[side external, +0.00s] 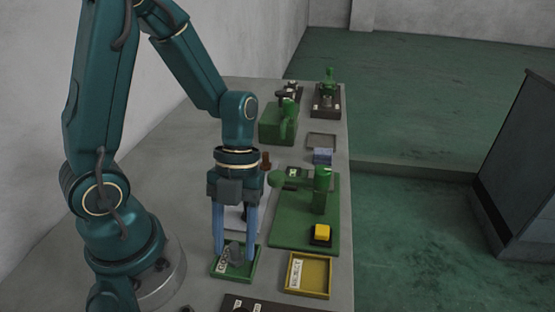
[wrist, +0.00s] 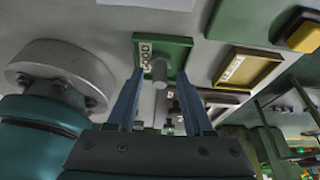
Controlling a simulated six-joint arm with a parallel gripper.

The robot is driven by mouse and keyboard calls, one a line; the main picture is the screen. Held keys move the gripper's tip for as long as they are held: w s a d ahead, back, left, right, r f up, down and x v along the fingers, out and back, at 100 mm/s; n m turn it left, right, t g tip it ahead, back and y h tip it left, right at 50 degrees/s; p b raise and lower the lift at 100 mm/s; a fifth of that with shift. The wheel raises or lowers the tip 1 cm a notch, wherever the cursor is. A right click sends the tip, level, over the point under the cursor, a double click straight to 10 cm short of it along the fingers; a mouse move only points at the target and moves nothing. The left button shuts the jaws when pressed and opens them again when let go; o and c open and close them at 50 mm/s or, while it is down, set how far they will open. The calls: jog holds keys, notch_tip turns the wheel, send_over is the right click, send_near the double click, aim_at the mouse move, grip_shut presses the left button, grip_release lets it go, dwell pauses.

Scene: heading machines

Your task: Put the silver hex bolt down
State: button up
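The silver hex bolt (side external: 235,252) is in the green tray (side external: 250,275), and it also shows in the wrist view (wrist: 160,70). The tray (wrist: 184,44) carries a white label reading GOOD. My gripper (side external: 235,245) is low over this tray, its two blue fingers pointing down on either side of the bolt. In the wrist view my gripper (wrist: 160,78) is open, with a gap between the bolt and each finger. The bolt appears to stand upright; its contact with the tray floor is hard to see.
A yellow tray (side external: 326,276) with a white label lies to the right. Behind it is a green machine (side external: 322,190) on a green base with a yellow button (side external: 322,232). More green machines (side external: 278,125) stand farther back. A dark tray edge (side external: 268,304) is at the front.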

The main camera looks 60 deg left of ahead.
jog(key=shift+r, duration=0.1)
notch_tip(320, 180, up, 13)
jog(key=a+n+t+y, duration=0.2)
jog(key=n+t, duration=0.6)
jog(key=n, duration=1.9)
jog(key=shift+w+t+y, duration=0.4)
jog(key=shift+w+y, duration=0.05)
jog(key=shift+y, duration=0.15)
jog(key=shift+a, duration=0.15)
